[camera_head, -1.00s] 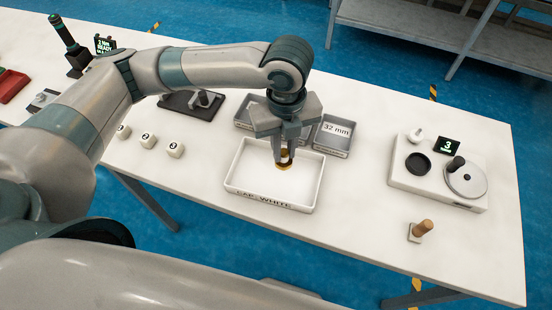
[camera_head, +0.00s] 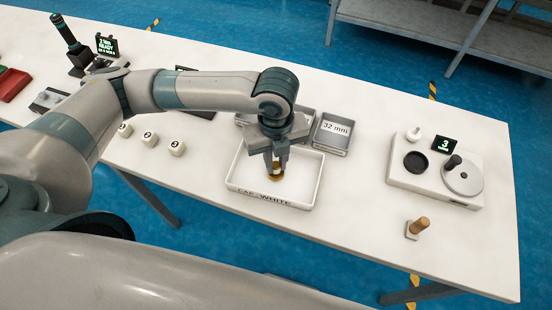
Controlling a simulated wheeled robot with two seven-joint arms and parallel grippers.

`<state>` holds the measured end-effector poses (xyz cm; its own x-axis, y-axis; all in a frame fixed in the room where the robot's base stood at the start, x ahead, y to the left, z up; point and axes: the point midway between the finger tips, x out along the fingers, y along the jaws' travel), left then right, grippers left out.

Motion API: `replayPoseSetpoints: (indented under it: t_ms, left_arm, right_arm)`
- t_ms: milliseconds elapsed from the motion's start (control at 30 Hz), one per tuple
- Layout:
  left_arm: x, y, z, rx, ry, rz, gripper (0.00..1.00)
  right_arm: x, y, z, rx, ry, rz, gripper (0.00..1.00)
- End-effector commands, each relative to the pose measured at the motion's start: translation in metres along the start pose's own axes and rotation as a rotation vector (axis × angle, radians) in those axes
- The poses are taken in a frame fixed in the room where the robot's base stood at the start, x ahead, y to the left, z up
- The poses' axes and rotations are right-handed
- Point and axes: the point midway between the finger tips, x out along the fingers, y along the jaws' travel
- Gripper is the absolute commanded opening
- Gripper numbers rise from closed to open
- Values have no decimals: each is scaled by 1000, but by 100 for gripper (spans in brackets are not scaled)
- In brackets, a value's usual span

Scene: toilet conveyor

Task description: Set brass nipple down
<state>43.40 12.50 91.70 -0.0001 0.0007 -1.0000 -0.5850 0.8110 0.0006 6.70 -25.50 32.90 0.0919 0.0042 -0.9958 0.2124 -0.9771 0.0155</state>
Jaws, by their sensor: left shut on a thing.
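My left gripper (camera_head: 276,172) points down over the white tray (camera_head: 269,200) whose front label reads "CAP WHITE". It is shut on the brass nipple (camera_head: 276,177), a small gold-coloured piece between the fingertips. The nipple is inside the tray's outline, low near its floor; I cannot tell whether it touches the floor. The fingers hide part of it. My right gripper does not show.
Behind the tray stand grey bins, one labelled "32 mm" (camera_head: 334,133). Several numbered white blocks (camera_head: 148,138) lie to the left. A white device with a dial (camera_head: 435,172) and a wooden-handled stamp (camera_head: 418,228) are to the right. Table between is clear.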

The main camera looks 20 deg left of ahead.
Motion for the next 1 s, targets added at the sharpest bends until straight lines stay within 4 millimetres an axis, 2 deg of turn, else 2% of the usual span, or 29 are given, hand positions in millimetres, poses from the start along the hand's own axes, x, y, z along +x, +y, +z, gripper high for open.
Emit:
replayPoseSetpoints:
  t_ms: [367,400,433,467,800,1000]
  left_arm:
    - [3,0,0,1,0,-1,0]
    - [3,0,0,1,0,-1,27]
    - [3,0,0,1,0,-1,34]
    - [3,0,0,1,0,-1,36]
    - [1,0,0,1,0,-1,36]
    - [-10,-1,0,2,-1,-3,36]
  right_arm:
    - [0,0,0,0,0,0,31]
    - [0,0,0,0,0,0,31]
    - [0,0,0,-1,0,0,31]
    - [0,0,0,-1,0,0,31]
    - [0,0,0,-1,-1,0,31]
    - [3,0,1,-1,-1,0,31]
